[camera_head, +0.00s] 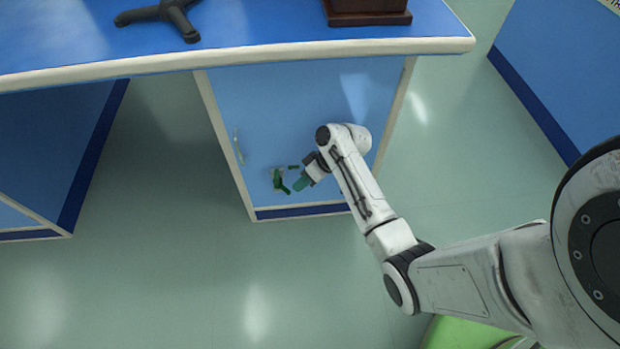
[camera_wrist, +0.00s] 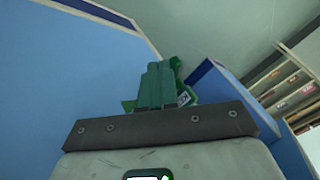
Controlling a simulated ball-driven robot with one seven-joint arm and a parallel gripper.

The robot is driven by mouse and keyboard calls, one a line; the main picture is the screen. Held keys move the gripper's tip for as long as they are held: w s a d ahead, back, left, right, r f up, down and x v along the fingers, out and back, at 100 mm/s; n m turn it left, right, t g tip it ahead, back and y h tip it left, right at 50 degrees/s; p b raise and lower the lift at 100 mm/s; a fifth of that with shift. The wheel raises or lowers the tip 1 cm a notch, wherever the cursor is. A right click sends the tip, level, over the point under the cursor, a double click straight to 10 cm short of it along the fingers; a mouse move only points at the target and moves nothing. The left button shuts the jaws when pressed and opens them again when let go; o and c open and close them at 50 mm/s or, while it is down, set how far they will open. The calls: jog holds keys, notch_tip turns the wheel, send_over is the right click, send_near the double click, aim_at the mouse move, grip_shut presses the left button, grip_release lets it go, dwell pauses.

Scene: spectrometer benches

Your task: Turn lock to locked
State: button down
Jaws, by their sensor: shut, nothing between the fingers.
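The lock (camera_head: 279,181) shows as a small dark green, angled piece low on the blue cabinet door, left of my gripper. Its set position is too small to read. My gripper (camera_head: 301,184) has green fingers and is just right of the lock, close to the door. In the wrist view the two fingers (camera_wrist: 156,86) lie side by side, shut and empty. A green part with a small white label (camera_wrist: 184,98) shows behind them; it is probably the lock, mostly hidden by the fingers. I cannot tell whether the fingers touch it.
The blue cabinet door (camera_head: 290,110) has a thin pale handle (camera_head: 238,146) at its left. The bench top (camera_head: 260,25) overhangs above, carrying a dark stand foot (camera_head: 170,15) and a brown wooden base (camera_head: 367,12). Open floor (camera_head: 160,240) lies in front and to the left.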

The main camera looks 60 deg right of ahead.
jog(key=shift+w+a+f, duration=0.25)
jog(key=shift+w+f, duration=0.05)
jog(key=shift+f, duration=0.15)
jog(key=shift+s+a+r+m+t+h+p, duration=0.15)
jog(key=shift+a+m+t+h+p, duration=0.25)
jog(key=shift+m+p, duration=0.6)
jog(key=w+a+m+h+p, duration=0.3)
jog(key=a+m+p, duration=0.3)
jog(key=p, duration=0.3)
jog(key=shift+a+m+t+h+p, duration=0.3)
jog(key=shift+m+t+h, duration=0.15)
jog(key=shift+h, duration=0.35)
dwell(0.8)
jog(key=shift+w+a, duration=0.15)
jog(key=shift+w, duration=0.05)
